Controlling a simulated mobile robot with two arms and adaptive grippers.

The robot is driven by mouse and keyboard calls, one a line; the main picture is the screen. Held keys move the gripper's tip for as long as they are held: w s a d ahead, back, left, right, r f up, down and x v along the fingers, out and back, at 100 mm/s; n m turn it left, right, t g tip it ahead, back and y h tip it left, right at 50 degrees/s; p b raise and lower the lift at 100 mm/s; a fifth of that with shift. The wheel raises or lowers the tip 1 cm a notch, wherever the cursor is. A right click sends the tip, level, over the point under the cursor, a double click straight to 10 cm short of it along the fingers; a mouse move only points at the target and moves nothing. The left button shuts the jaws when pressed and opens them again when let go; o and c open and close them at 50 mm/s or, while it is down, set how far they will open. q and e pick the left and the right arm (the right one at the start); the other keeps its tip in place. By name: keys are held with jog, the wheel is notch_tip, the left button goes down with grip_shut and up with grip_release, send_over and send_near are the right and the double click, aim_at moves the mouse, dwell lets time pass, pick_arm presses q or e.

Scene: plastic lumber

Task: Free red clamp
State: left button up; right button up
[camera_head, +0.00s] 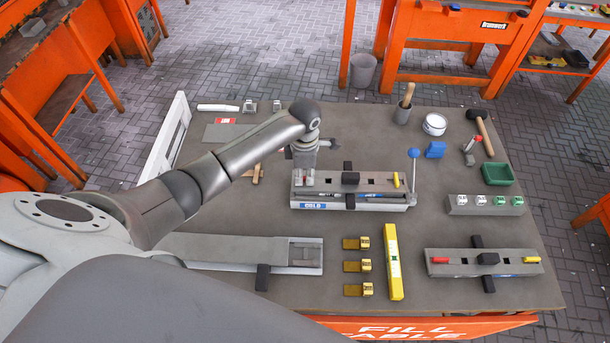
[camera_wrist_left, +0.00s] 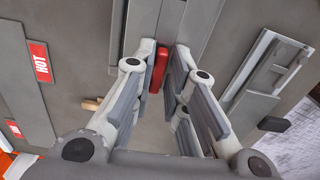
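A grey mold labelled COLD (camera_head: 300,204) lies near the table's middle, with a yellow clamp (camera_head: 396,180) at its right end. My left gripper (camera_head: 306,176) is over the mold's left end, pointing down. In the left wrist view a red clamp (camera_wrist_left: 158,70) stands between the tips of the left gripper (camera_wrist_left: 166,58). The fingers are spread, one on each side of it; whether either touches it I cannot tell. Another grey mold (camera_head: 484,268) at front right carries a red clamp (camera_head: 440,260) and a yellow clamp (camera_head: 530,260). My right gripper is not in view.
A long grey mold (camera_head: 230,248) lies at front left. Brass pieces (camera_head: 356,266) and a yellow level (camera_head: 392,262) lie at front centre. A blue-knobbed lever (camera_head: 413,154) stands by the COLD mold's right end.

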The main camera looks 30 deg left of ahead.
pick_arm(q)
jog(key=o, duration=0.4)
jog(key=shift+w+r, duration=0.1)
jog(key=shift+r, duration=3.5)
